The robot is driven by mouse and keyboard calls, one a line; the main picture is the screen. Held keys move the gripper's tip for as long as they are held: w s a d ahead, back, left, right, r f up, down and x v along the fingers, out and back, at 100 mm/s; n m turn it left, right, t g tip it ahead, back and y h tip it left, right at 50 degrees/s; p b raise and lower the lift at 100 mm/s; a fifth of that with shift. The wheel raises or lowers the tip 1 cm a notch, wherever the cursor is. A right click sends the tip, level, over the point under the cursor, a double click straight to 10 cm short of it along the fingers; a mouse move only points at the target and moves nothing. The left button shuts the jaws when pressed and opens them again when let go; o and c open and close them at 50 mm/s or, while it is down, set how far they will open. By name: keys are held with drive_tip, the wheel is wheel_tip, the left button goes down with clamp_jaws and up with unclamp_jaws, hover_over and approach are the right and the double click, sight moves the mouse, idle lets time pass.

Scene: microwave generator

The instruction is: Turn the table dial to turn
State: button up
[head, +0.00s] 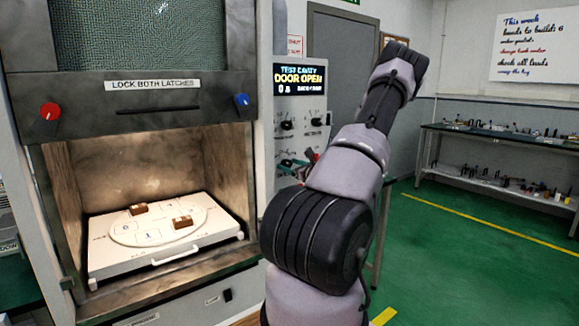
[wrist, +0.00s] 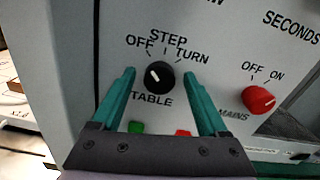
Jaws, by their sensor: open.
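The table dial (wrist: 159,76) is a round black knob with a white pointer line, labelled TABLE, with OFF, STEP and TURN marked above it. Its pointer leans to the upper left, towards OFF. My gripper (wrist: 160,78) has teal fingers spread open, one on each side of the dial. I see a gap between each finger and the knob; how far the tips are from the panel I cannot tell. In the head view the control panel (head: 285,150) is partly hidden behind my arm, and the gripper is small there beside its lower knobs.
A red MAINS knob (wrist: 259,99) sits right of the dial, and green (wrist: 136,127) and red (wrist: 183,132) buttons lie below it. A display (head: 300,79) reads DOOR OPEN. The open cavity holds a white tray (head: 110,262) with brown blocks.

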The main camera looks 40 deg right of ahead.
drive_tip(key=shift+w, duration=0.1)
clamp_jaws()
drive_tip(key=shift+m, duration=0.4)
drive_tip(key=m, duration=0.3)
drive_tip(key=shift+m, duration=0.4)
drive_tip(key=m, duration=0.4)
drive_tip(key=shift+m, duration=0.3)
drive_tip(key=m, duration=0.8)
drive_tip(key=shift+d+m, duration=0.1)
drive_tip(key=shift+m, duration=0.2)
drive_tip(key=shift+f, duration=0.1)
